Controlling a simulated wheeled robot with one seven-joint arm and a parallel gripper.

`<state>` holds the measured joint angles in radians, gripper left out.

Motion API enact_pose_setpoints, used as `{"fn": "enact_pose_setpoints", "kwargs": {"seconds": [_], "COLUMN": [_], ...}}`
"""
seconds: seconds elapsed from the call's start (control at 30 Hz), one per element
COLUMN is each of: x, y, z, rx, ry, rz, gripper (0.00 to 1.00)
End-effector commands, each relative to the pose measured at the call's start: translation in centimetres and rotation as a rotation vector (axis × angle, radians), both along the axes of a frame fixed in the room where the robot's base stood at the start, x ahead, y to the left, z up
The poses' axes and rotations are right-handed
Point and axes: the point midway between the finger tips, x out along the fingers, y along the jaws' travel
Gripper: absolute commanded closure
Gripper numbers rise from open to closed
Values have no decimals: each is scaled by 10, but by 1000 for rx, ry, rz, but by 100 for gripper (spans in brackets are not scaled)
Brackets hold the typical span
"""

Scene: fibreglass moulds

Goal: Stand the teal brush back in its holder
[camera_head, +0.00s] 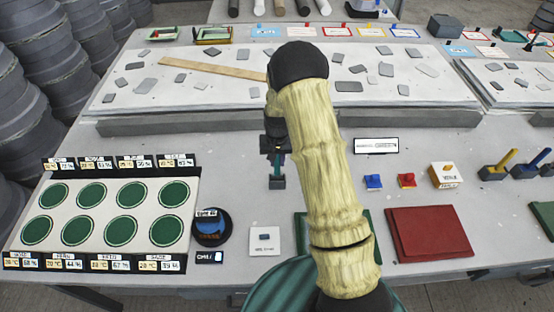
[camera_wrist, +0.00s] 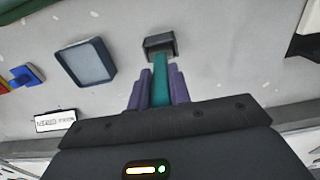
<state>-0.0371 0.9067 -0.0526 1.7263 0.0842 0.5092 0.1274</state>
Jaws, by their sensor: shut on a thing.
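My gripper (camera_head: 276,151) is low over the middle of the table, beyond my arm. In the wrist view its two purple fingers (camera_wrist: 158,70) are shut on the teal brush (camera_wrist: 160,88), one on each side of the handle. The teal brush (camera_head: 277,165) looks upright in the head view. A small dark grey block (camera_head: 277,184) is at its lower end, and it also shows in the wrist view (camera_wrist: 159,42). I cannot tell whether this block is the brush's own head or a holder, nor whether it touches the table.
A dark-rimmed square piece (camera_wrist: 87,62) lies beside the gripper, hidden by my arm in the head view. A white label (camera_head: 377,146), a blue piece (camera_head: 373,182) and a red piece (camera_head: 406,181) are to the right. A raised grey slab (camera_head: 230,115) stands behind.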

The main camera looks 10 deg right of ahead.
Motion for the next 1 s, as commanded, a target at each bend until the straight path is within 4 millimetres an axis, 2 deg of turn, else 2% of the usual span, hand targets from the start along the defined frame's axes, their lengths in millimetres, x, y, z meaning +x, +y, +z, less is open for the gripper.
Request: {"fn": "enact_pose_setpoints", "kwargs": {"seconds": [0.13, 0.17, 0.27, 0.3, 0.67, 0.87, 1.0], "x": [0, 0, 0, 0, 0, 1, 1], "y": [0, 0, 0, 0, 0, 0, 0], "z": [0, 0, 0, 0, 3, 23, 47], "rx": [0, 0, 0, 0, 0, 0, 0], "ry": [0, 0, 0, 0, -1, -5, -6], "rz": [0, 0, 0, 0, 0, 0, 0], "gripper": [100, 79, 59, 55, 55, 55, 55]}}
